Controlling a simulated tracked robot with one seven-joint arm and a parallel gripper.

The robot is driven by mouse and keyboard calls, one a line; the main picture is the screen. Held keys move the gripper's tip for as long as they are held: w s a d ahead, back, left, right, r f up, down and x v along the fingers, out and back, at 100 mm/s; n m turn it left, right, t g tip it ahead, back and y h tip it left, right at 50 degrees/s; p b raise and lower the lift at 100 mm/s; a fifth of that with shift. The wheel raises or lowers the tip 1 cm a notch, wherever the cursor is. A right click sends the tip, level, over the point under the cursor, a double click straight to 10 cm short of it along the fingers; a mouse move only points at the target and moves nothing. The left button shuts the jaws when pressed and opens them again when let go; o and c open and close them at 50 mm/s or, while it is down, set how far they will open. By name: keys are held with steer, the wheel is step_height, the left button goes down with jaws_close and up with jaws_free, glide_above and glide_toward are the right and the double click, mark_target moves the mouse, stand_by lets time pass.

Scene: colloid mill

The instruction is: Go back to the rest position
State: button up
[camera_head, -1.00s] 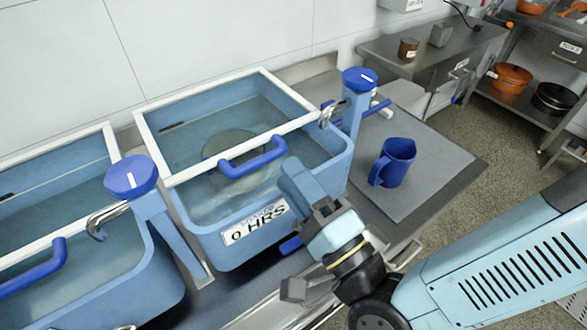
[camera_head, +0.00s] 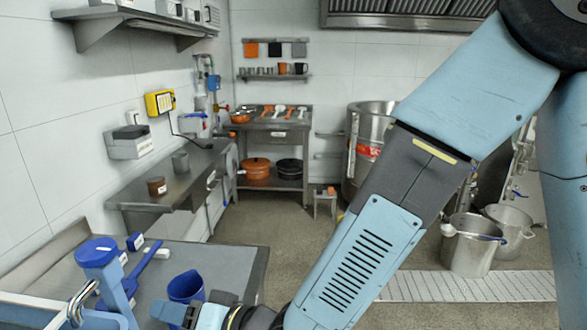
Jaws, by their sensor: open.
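My gripper (camera_head: 172,313) is at the bottom left of the head view, partly cut off by the lower edge. It is open, and nothing shows between its fingers. My arm (camera_head: 365,240) reaches down to it from the upper right. The blue mug (camera_head: 186,285) stands upright on the grey worktop (camera_head: 228,262), just behind the gripper in the picture. I cannot tell the exact gap between them.
A blue-knobbed post (camera_head: 98,252) and a white-rimmed basin edge (camera_head: 30,312) are at lower left. Blue tools (camera_head: 145,262) lie on the worktop. A steel table (camera_head: 178,178) and shelves with an orange pot (camera_head: 255,168) stand beyond. Steel pots (camera_head: 470,245) stand right; the middle floor is open.

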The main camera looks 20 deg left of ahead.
steer(key=w+d+t+h, duration=0.3)
steer(key=w+d+t, duration=0.15)
steer(key=w, duration=0.85)
steer(key=w+d+r+m+t+h, duration=0.1)
steer(key=w+d+r+t+h, duration=0.2)
steer(key=w+d, duration=0.6)
steer(key=w+d+r+m+t+h, duration=0.2)
steer(key=w+d+r+h, duration=0.3)
steer(key=d, duration=0.7)
steer(key=d+r+m+h, duration=0.3)
steer(key=d+h, duration=0.1)
steer(key=d, duration=1.5)
steer(key=s+d+r+m+g+h, duration=0.1)
steer(key=s+d+r+m+g, duration=0.1)
steer(key=s+d, duration=0.8)
steer(key=shift+s+d+r+g, duration=0.15)
steer(key=shift+d+r+g, duration=0.2)
steer(key=shift+d+r, duration=0.25)
steer(key=shift+d, duration=0.1)
